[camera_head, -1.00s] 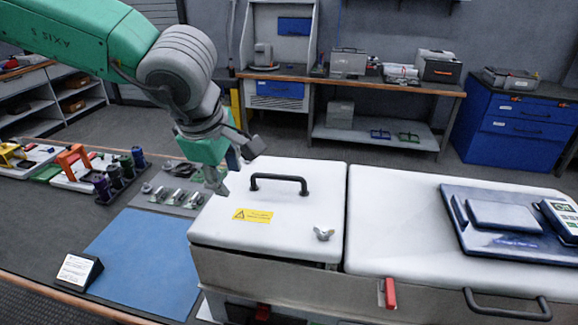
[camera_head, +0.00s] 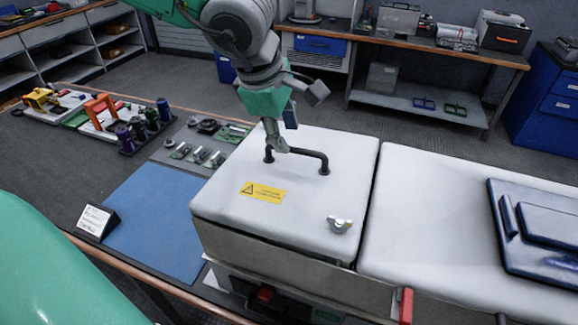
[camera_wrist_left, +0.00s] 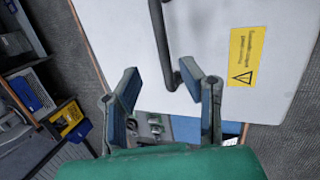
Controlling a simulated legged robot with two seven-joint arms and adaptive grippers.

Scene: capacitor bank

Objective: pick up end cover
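The end cover (camera_head: 290,190) is a white lid with a black bar handle (camera_head: 308,157), a yellow warning label and a metal wing nut (camera_head: 339,224). It lies flat on the left end of the cabinet. My left gripper (camera_head: 297,118) is over the cover's far left part, at the handle's left end. In the left wrist view the gripper (camera_wrist_left: 160,92) is open and empty. There the handle (camera_wrist_left: 160,40) runs down toward the gap between the fingers, its end close to the right fingertip. I cannot tell whether they touch. My right gripper is not in view.
A second white panel (camera_head: 440,200) adjoins on the right, bearing a dark blue device (camera_head: 545,235). A blue mat (camera_head: 160,225) and small sign (camera_head: 97,221) lie on the left bench. Small parts (camera_head: 198,155) lie behind the mat. A red latch (camera_head: 405,305) is at the front.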

